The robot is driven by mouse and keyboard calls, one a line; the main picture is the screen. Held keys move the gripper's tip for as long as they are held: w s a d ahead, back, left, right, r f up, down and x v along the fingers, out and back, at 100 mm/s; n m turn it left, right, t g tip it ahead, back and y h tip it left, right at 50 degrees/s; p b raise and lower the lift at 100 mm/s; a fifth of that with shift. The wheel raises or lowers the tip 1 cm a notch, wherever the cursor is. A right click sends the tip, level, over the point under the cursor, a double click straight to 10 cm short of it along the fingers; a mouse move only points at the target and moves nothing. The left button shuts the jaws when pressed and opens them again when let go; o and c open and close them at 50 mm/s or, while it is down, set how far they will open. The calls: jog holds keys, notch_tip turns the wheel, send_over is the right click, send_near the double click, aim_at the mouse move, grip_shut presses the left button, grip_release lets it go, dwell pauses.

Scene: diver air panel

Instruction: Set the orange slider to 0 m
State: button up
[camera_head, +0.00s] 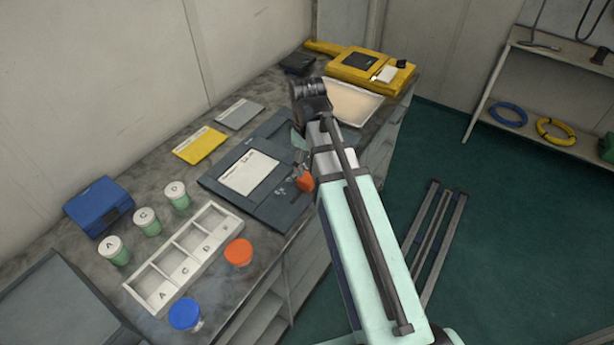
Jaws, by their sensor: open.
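A dark flat panel (222,182) with a white printed sheet (249,172) lies on the bench in the middle of the view. A small orange piece (305,181), possibly the orange slider, shows at the panel's right side against my arm. Its scale and setting are too small or hidden to read. My gripper (300,163) is mostly hidden by my own arm; a little of it shows low over the right part of the panel, close to the orange piece. It is open. I cannot tell whether it touches the orange piece.
Yellow (200,145) and grey (239,113) cards lie behind the panel. A yellow case (372,67) and pale tray (352,103) stand beyond.

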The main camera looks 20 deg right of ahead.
aim_at(307, 178)
jog(key=shift+f+p, duration=0.6)
jog(key=shift+f, duration=3.1)
